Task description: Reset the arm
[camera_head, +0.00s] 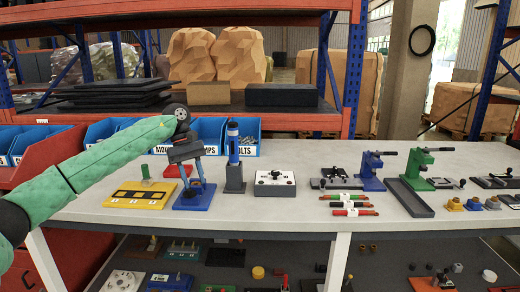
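My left arm, with a green link, comes in from the left. My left gripper (191,178) points down over a blue-based fixture (194,201) on the table. Its two fingers look apart, with nothing visible held between them; whether they touch the fixture is hard to tell. The light tower (233,145), blue with a pale band, stands upright in a dark holder (235,180) just right of the gripper, apart from it. My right gripper is out of view.
On the white table (290,215) stand a yellow fixture (142,194), a white control box (275,184), red-and-green handled items (352,205), and blue (371,172) and green (417,168) presses. Blue bins (212,133) line the back. The front middle of the table is clear.

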